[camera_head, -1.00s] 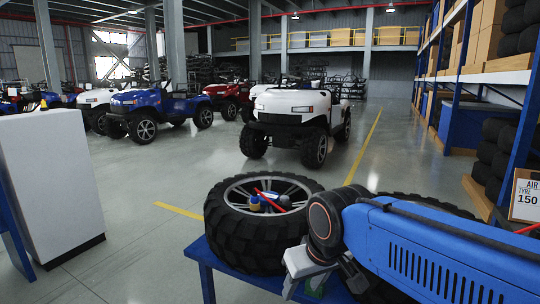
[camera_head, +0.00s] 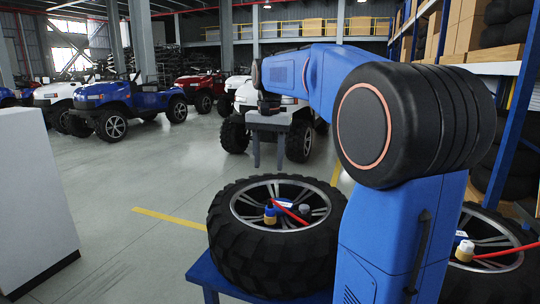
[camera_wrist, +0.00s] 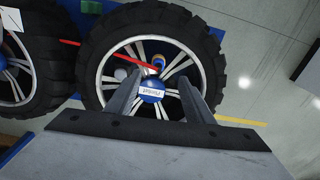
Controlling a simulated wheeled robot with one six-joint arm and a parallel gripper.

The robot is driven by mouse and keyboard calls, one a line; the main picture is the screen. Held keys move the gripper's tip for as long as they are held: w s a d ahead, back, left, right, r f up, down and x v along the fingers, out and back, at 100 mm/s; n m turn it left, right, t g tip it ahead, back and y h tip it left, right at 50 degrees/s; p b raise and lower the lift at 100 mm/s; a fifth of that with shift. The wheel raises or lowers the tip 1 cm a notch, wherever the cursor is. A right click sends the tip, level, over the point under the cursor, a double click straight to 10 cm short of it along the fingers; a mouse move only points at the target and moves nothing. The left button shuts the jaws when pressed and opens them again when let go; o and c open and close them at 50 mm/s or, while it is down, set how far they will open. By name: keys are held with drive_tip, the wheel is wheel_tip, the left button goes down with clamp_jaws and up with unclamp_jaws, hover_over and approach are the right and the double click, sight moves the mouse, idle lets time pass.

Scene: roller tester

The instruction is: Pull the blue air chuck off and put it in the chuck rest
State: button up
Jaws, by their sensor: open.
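A small yellow-and-blue fitting (camera_head: 270,215) with a red hose (camera_head: 292,212) stands at the hub of the near tyre (camera_head: 235,245); I take it for the blue air chuck. It shows in the wrist view (camera_wrist: 159,62) just beyond a round blue hub disc (camera_wrist: 150,90) with a white label. A grey knob (camera_head: 304,210) stands beside them. My gripper (camera_head: 268,166) hangs above the wheel, fingers down, open and empty. In the wrist view its fingers (camera_wrist: 158,78) frame the blue disc, apart from it. I cannot pick out the chuck rest for certain.
A second wheel (camera_head: 490,285) lies to the right, with a white, yellow and blue fitting (camera_head: 463,250) and a red hose. Both wheels lie on a blue stand (camera_head: 205,272). A white cabinet (camera_head: 35,205) stands left. Parked carts are behind; the floor between is clear.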

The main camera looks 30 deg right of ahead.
sight(270, 199)
drive_tip(key=shift+m, duration=0.4)
drive_tip(key=f, duration=0.5)
drive_tip(key=w+d+f, duration=0.1)
drive_tip(key=f, duration=0.5)
drive_tip(key=w+d+f, duration=0.1)
drive_tip(key=f, duration=0.5)
drive_tip(key=shift+w, duration=0.15)
clamp_jaws()
drive_tip(key=shift+r, duration=0.7)
